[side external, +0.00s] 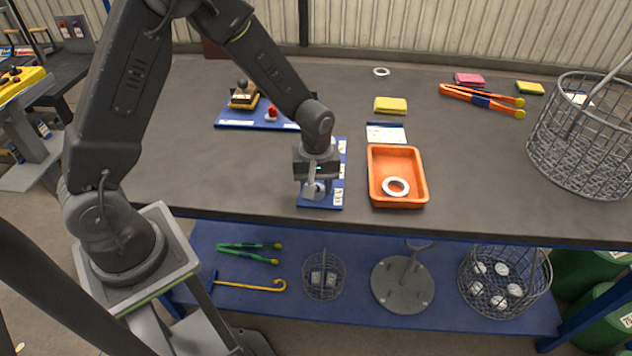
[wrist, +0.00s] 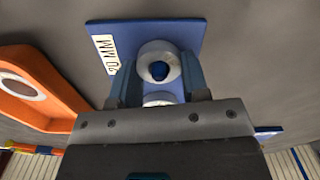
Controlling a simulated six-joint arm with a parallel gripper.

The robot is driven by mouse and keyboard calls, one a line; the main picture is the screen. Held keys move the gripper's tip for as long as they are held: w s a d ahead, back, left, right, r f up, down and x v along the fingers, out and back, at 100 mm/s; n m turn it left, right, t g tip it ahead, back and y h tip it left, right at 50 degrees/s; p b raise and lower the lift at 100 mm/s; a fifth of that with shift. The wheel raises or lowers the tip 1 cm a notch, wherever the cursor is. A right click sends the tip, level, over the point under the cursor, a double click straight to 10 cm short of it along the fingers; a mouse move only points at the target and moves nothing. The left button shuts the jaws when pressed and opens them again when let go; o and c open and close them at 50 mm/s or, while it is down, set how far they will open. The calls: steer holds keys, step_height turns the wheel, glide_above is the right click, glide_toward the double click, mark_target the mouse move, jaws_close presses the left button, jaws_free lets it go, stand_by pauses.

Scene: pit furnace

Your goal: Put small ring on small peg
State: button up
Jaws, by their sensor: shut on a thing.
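My gripper (side external: 316,188) points down over the near end of a narrow blue board (side external: 319,205). In the wrist view, my gripper (wrist: 159,72) is shut on a white ring (wrist: 146,58), with a finger on either side. The tip of a blue peg (wrist: 158,71) shows through the ring's hole. I cannot tell whether the ring is around the peg or just above it. The board (wrist: 185,35) carries a "20 MM" label there. A second pale round shape (wrist: 157,99) shows between the fingers, partly hidden by my gripper.
An orange tray (side external: 424,190) to the right holds a white ring (side external: 396,181). Another white ring (side external: 381,72) lies at the back.

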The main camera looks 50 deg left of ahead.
steer(key=shift+f, duration=0.1)
steer(key=o, duration=0.7)
step_height(320, 180, up, 11)
stand_by(0.9)
